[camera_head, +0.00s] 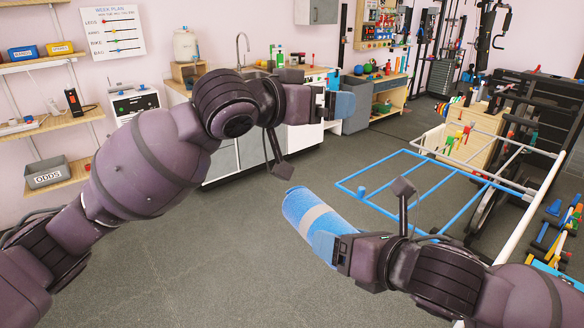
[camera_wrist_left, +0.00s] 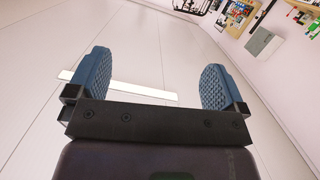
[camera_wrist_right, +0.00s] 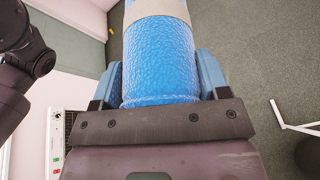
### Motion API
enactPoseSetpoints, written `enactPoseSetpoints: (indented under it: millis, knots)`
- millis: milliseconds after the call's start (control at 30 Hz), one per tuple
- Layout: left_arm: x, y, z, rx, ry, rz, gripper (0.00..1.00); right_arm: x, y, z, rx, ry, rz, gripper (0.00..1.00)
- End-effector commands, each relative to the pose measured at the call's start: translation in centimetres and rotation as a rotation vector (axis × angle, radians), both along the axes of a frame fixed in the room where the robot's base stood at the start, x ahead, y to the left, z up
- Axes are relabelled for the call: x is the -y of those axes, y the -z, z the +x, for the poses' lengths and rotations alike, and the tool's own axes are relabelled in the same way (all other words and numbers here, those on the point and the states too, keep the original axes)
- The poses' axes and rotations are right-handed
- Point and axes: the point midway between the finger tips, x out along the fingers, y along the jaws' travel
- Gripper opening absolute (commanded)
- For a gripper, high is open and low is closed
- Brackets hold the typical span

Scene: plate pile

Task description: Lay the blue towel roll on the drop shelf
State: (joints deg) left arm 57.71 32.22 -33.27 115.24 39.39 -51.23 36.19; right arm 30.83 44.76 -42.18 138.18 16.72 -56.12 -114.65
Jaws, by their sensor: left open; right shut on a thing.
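The blue towel roll (camera_head: 298,207) is a rough-textured cylinder with a pale band around its middle. My right gripper (camera_head: 338,252) is shut on its near end, and the roll points up and left over the floor, clear of any surface. In the right wrist view the roll (camera_wrist_right: 158,62) lies between the two blue finger pads, with its far end out of frame. My left gripper (camera_head: 336,104) is open, and the left wrist view shows its pads (camera_wrist_left: 158,88) wide apart with nothing between them. I cannot tell which surface is the drop shelf.
A frame of blue and white tubes (camera_head: 377,174) stands right of the roll, near a wooden cabinet (camera_head: 474,138) and dark gym equipment. Wooden wall shelves with a grey ODDS bin (camera_head: 46,173) are at left. A sink counter is behind my left arm. Grey floor is open in front.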

Motion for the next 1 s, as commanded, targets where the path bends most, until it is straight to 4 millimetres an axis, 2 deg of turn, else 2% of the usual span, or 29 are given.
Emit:
enactPoseSetpoints:
  millis: [33, 133, 267, 367, 600, 700, 833, 1000]
  knots:
    - [0.5, -0.8, -0.5, -0.05, 0.004, 0.01, 0.98, 0.0, -0.1, 0.0, 0.001, 0.0, 0.001, 0.4]
    - [1.2, -1.3, -1.6, -0.196, -0.006, 0.025, 0.98, 0.0, 0.0, 0.0, 0.001, 0.0, 0.001, 0.4]
    - [1.3, -0.8, -2.9, -0.418, -0.061, 0.049, 0.98, 0.0, 0.0, 0.0, 0.001, 0.0, 0.001, 0.4]
    - [0.9, 0.3, -3.9, -0.591, -0.13, 0.065, 0.98, 0.0, 0.0, 0.0, 0.001, 0.0, 0.001, 0.4]
    - [-1.2, 5.0, -6.4, -1.015, -0.367, 0.092, 0.98, 0.0, 0.0, 0.0, 0.001, 0.0, 0.001, 0.4]
    - [-2.0, 6.2, -7.5, -1.16, -0.479, 0.093, 0.98, 0.0, 0.0, 0.0, 0.001, 0.0, 0.001, 0.4]
    - [-3.1, 7.0, -8.5, -1.295, -0.621, 0.076, 0.98, 0.0, 0.0, 0.0, 0.001, 0.0, 0.001, 0.4]
    - [-3.9, 7.4, -8.9, -1.379, -0.761, 0.029, 0.98, 0.0, 0.0, 0.0, 0.001, 0.0, 0.001, 0.4]
